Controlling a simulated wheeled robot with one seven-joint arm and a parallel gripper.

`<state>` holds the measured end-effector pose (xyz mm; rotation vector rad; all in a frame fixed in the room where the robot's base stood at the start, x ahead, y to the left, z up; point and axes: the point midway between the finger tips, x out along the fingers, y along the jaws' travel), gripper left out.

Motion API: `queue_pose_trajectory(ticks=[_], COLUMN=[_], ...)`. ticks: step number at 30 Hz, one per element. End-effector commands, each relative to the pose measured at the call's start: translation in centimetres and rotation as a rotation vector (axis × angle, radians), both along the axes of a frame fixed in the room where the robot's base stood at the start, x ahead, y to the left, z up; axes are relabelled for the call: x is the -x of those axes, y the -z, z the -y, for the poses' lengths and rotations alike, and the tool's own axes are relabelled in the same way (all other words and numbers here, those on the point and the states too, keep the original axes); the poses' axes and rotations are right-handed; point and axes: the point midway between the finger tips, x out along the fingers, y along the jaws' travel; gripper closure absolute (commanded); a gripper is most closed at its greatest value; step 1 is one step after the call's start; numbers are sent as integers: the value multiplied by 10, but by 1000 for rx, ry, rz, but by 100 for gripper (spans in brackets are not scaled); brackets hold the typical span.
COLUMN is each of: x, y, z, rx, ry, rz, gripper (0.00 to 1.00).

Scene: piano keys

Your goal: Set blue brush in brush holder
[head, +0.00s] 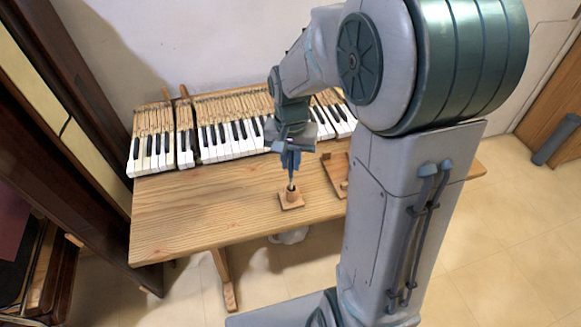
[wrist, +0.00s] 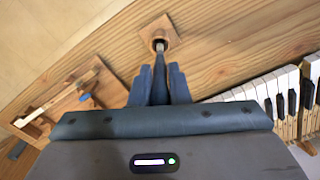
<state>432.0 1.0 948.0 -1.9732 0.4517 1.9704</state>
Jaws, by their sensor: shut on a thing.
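The brush holder (head: 291,204) is a small wooden cup on a square base, standing on the wooden table. It also shows at the top of the wrist view (wrist: 151,28). My gripper (head: 290,160) points down above the holder and is shut on the thin blue brush (head: 291,179). In the wrist view the brush (wrist: 160,60) runs from between the fingers (wrist: 160,83) to the cup's mouth. Its lower end is at or just inside the opening; I cannot tell how deep. The fingers hide the brush's upper part.
A row of piano keys (head: 229,139) lies along the table's back edge. A wooden tray (head: 334,172) sits right of the holder, partly behind my arm; the wrist view shows a small blue piece (wrist: 84,97) in it. The table's left side is clear.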

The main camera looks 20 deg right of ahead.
Motion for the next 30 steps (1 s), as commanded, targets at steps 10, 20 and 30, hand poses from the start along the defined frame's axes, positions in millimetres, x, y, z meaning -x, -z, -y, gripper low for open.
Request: queue_pose_trajectory(ticks=[10, 20, 30], x=[1, 1, 1], y=[36, 41, 39], z=[0, 0, 0], rx=[0, 0, 0], ry=[-1, -1, -1], rz=[-1, -1, -1], gripper=[100, 100, 62])
